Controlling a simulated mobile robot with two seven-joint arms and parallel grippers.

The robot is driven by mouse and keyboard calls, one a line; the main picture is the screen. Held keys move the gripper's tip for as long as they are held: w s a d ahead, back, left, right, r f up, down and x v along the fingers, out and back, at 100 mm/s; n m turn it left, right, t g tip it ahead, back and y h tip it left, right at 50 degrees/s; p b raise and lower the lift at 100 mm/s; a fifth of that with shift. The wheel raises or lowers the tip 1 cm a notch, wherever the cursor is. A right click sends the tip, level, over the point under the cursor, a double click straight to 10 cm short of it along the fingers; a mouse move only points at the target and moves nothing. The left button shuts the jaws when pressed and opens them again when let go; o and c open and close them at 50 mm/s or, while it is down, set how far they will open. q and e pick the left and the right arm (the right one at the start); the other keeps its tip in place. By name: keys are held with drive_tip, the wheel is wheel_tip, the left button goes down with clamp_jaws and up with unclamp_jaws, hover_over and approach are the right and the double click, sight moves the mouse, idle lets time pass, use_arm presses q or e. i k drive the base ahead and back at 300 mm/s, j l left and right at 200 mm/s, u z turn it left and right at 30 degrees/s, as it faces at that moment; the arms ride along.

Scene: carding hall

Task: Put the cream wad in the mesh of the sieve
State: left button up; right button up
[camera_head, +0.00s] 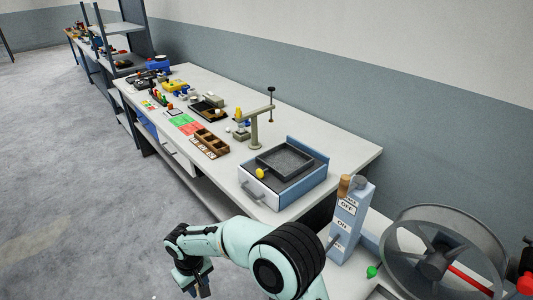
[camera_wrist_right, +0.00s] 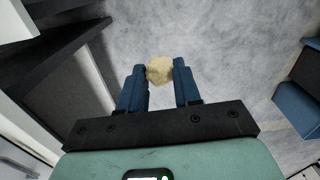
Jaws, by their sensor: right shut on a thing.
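My right gripper (camera_wrist_right: 159,78) is shut on a cream wad (camera_wrist_right: 159,69), a small lumpy ball held between the blue fingertips over the grey floor. In the head view my right gripper (camera_head: 194,284) hangs at the bottom left of centre, in front of the bench; the wad cannot be made out there. A dark square frame (camera_head: 285,147), which looks like the sieve, lies on a blue-grey box at the bench's near end. Its inside looks empty. My right gripper is well apart from it, lower and to its left. My left gripper is not in view.
The blue-grey box (camera_head: 268,197) has a drawer handle and a yellow ball (camera_head: 261,173) on its top. A post with an arm (camera_head: 255,128) stands behind. A wooden compartment tray (camera_head: 211,144) lies farther left. A switch box (camera_head: 347,218) and large drum (camera_head: 443,245) stand at right.

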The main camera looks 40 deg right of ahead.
sight(285, 162)
drive_tip(key=i, duration=1.35)
drive_tip(key=i+z, duration=0.35)
drive_tip(key=i+j+z, duration=0.35)
drive_tip(key=i+l+z, duration=0.1)
drive_tip(key=z, duration=1.4)
